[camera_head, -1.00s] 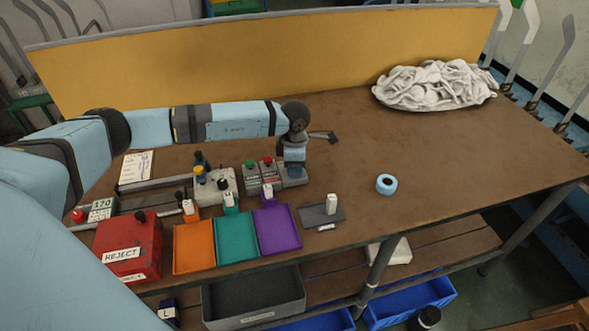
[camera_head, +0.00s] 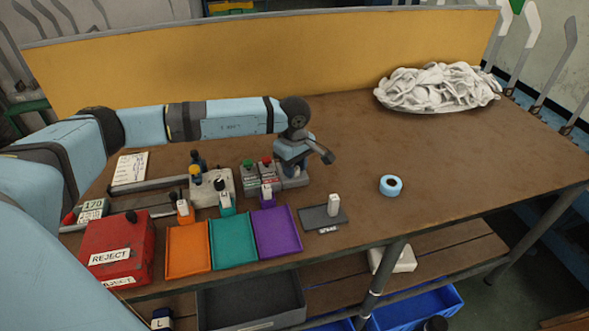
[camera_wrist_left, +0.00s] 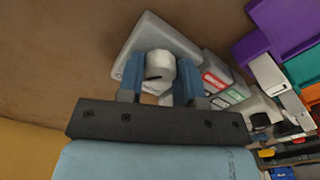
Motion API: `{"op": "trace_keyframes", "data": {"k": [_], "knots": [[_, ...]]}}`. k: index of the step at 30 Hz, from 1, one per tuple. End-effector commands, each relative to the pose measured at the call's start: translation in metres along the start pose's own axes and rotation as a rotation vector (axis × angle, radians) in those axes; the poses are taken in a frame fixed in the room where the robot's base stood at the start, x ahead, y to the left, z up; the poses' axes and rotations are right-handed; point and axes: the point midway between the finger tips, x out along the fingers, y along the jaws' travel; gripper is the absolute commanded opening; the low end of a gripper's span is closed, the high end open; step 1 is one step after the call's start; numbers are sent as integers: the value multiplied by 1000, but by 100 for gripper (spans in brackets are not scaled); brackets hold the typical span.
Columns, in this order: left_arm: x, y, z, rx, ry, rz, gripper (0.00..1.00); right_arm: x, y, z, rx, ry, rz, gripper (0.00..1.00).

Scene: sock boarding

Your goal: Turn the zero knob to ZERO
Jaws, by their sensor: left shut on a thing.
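The zero knob (camera_wrist_left: 160,68) shows in the left wrist view as a pale round knob with a dark mark, on a grey housing (camera_wrist_left: 150,32). My left gripper (camera_wrist_left: 160,82) has its two blue fingers on either side of the knob and is shut on it. In the head view my left gripper (camera_head: 291,168) points down over the grey housing, right of the red and green buttons, and hides the knob there. I cannot read the knob's setting. My right gripper is in neither view.
A green button (camera_head: 248,163) and a red button (camera_head: 267,161) stand close left of the gripper. Orange (camera_head: 188,250), teal (camera_head: 233,243) and purple (camera_head: 277,232) trays lie in front. The table's right side is mostly clear around a blue tape roll (camera_head: 391,185).

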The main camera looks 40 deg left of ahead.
Motion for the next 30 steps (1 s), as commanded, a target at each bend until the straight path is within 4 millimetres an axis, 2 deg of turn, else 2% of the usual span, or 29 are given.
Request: {"op": "trace_keyframes", "data": {"k": [9, 24, 25, 28, 30], "knots": [[-1, 0, 0, 106, 0, 2, 9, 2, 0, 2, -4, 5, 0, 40], [-1, 0, 0, 124, 0, 2, 10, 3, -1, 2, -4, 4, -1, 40], [-1, 0, 0, 124, 0, 2, 35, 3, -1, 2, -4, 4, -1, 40], [-1, 0, 0, 123, 0, 2, 58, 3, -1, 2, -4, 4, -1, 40], [-1, 0, 0, 123, 0, 1, 59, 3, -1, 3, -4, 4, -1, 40]]}}
